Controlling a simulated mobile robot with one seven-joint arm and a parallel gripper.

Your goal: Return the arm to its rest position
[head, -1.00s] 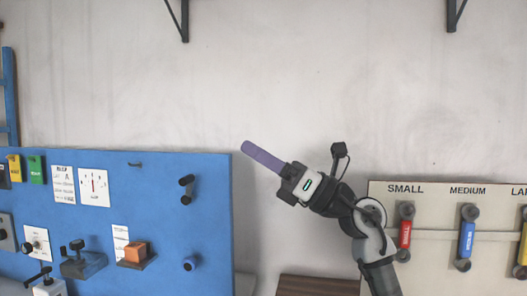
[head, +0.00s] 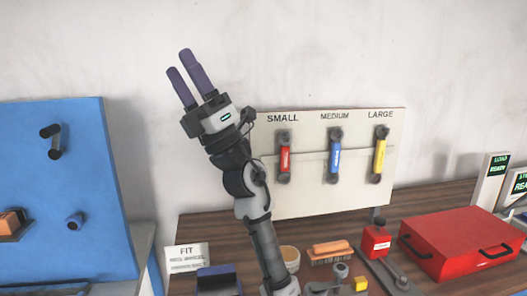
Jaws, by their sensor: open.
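My gripper (head: 187,79) is raised in front of the bare wall, left of the middle of the head view. Its two purple fingers point up and to the left and stand apart, with nothing between them. My arm (head: 255,205) rises from the lower middle of the picture, its lower part in front of the wooden bench. The gripper is clear of the tool board and the blue panel.
A blue panel (head: 84,150) stands at the left. A board (head: 307,191) marked SMALL, MEDIUM and LARGE holds red, blue and yellow-handled tools. A red case (head: 447,236), a brush (head: 329,248) and a red container (head: 375,242) sit on the wooden bench (head: 430,203).

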